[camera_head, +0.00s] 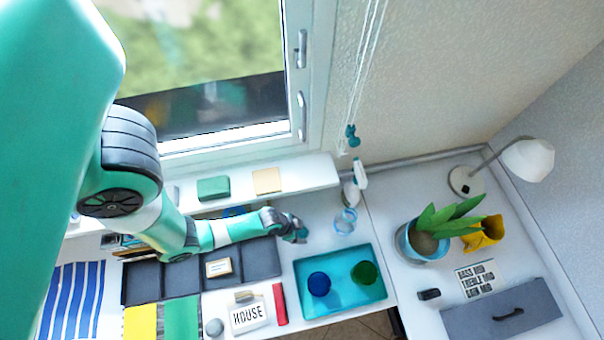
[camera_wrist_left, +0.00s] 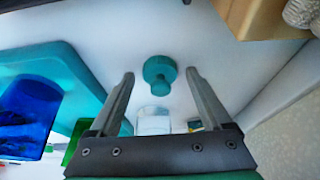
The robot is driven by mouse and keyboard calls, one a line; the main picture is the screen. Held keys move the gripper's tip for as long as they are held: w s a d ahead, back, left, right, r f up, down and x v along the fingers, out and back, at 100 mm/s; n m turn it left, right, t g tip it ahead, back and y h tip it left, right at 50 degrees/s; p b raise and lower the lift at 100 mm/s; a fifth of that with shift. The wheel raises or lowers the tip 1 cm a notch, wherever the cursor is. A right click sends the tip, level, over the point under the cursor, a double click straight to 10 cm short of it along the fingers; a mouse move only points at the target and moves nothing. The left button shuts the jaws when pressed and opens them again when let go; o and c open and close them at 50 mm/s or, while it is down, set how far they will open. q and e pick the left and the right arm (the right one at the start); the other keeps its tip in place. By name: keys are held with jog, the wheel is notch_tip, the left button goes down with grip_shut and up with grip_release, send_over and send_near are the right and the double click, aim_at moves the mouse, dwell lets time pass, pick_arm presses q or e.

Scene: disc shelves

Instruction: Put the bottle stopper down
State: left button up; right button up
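The bottle stopper appears in the left wrist view as a teal piece (camera_wrist_left: 159,70) with a round, wide head and a narrower stem. It is in front of my left gripper (camera_wrist_left: 158,76), in the gap between the fingertips. White surface shows around it, and a gap shows between it and each finger. The left gripper is open. In the head view the left gripper (camera_head: 298,232) is over the white desk, behind the turquoise tray (camera_head: 340,305). The stopper is hard to make out there against the gripper. My right gripper is not in view.
The tray holds a blue cup (camera_head: 319,284) and a green cup (camera_head: 364,272). A clear bluish glass item (camera_head: 345,221) stands right of the gripper. A potted plant (camera_head: 427,240) and lamp (camera_head: 527,158) are further right. A dark grey organiser (camera_head: 142,282) lies left.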

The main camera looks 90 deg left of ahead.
pick_arm(q)
jog(key=p+v, duration=0.5)
jog(key=v, duration=0.7)
jog(key=shift+r, duration=0.1)
